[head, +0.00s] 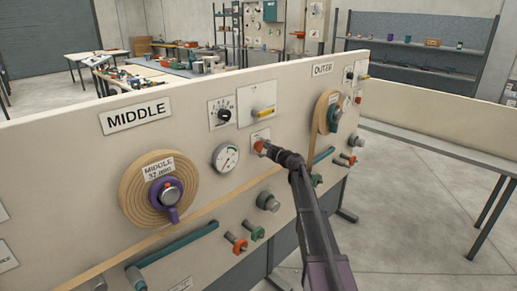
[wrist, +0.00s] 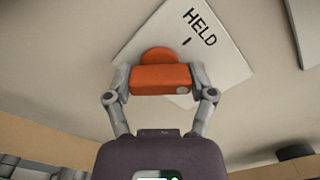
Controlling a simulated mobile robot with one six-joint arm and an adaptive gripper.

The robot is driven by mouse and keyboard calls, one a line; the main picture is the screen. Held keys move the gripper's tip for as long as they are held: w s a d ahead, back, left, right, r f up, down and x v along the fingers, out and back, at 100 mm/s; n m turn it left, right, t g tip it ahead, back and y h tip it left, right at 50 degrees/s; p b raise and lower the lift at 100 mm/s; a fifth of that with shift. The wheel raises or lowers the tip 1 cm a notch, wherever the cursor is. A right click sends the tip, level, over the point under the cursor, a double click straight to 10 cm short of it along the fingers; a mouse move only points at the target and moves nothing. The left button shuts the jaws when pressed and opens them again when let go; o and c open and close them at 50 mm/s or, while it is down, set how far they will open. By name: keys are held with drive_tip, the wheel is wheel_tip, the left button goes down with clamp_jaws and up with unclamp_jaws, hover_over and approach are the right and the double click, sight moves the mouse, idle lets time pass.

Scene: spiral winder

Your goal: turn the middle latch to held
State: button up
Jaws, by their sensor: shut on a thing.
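The orange latch (wrist: 160,78) is a short block with a rounded orange hub behind it, mounted on a white plate (wrist: 220,62). The plate reads HELD with a small tick mark beneath, above and right of the latch in the wrist view. In the head view the latch (head: 260,146) shows as a small orange piece on the panel, right of the pressure gauge. My gripper (wrist: 160,82) has a finger at each end of the block and is shut on it. The block lies about level across the wrist picture. My gripper (head: 266,149) partly hides the latch and plate in the head view.
The MIDDLE spool (head: 135,208) with a purple knob is at left, and the OUTER spool (head: 318,115) is right.

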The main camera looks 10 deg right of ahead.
drive_tip(key=n, duration=0.4)
drive_tip(key=shift+s+f+n, duration=0.1)
drive_tip(key=shift+s+n, duration=0.15)
drive_tip(key=shift+n, duration=2.15)
drive_tip(key=o, duration=1.1)
drive_tip(key=shift+c, duration=0.2)
drive_tip(key=shift+w, duration=0.1)
drive_tip(key=v, duration=1.2)
